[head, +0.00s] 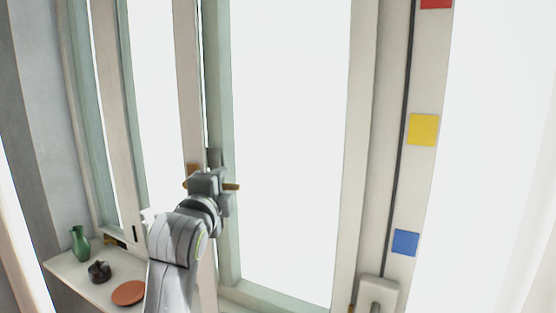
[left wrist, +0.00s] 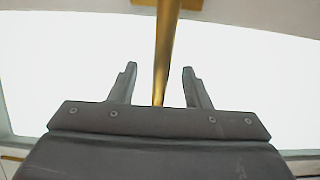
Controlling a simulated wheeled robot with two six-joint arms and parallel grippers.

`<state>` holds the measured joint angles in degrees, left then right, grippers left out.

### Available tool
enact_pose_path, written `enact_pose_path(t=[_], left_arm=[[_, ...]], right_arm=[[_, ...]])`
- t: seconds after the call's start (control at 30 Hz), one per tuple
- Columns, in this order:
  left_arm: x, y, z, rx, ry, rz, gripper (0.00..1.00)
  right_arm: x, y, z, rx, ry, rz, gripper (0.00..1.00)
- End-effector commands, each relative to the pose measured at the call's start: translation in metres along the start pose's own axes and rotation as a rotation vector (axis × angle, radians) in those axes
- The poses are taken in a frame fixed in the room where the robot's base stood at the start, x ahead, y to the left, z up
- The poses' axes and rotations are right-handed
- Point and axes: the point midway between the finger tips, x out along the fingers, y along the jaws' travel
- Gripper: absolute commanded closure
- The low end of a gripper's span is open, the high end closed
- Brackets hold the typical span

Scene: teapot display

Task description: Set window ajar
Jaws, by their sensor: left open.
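The window has tall bright panes in pale frames; its large middle sash (head: 362,120) fills the centre of the head view. A brass handle (head: 232,187) sits at the pale upright left of the large pane, partly hidden by my left gripper (head: 220,178). In the left wrist view, the brass bar of the handle (left wrist: 164,50) runs between the two open fingers of my left gripper (left wrist: 159,75), with a gap on both sides. I cannot tell how far the window is open. My right gripper is not in view.
A sill (head: 65,266) at lower left bears a green vase (head: 80,243), a small dark pot (head: 99,271) and a terracotta dish (head: 128,293). Yellow (head: 423,130), blue (head: 405,242) and red (head: 435,3) squares mark the right frame. A pale handle plate (head: 377,292) is below.

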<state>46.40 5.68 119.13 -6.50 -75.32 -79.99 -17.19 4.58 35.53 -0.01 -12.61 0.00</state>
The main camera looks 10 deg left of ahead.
Motion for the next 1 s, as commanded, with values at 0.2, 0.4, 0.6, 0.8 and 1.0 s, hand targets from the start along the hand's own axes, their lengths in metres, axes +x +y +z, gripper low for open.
enact_pose_path(t=[0.2,0.4,0.6,0.8,1.0], left_arm=[[-0.005,-0.001,0.000,0.000,0.000,-0.001,0.56],[-0.021,-0.001,0.000,0.000,0.000,-0.001,0.56],[-0.037,-0.001,0.000,-0.001,0.001,-0.001,0.56],[-0.053,-0.001,0.000,-0.001,0.000,-0.001,0.56],[-0.069,-0.001,0.000,0.000,0.000,-0.001,0.56]], right_arm=[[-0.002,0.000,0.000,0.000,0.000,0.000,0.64],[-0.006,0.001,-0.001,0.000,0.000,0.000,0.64],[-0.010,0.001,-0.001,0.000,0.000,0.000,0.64],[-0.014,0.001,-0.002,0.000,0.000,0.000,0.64],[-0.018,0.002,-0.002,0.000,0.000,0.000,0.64]])
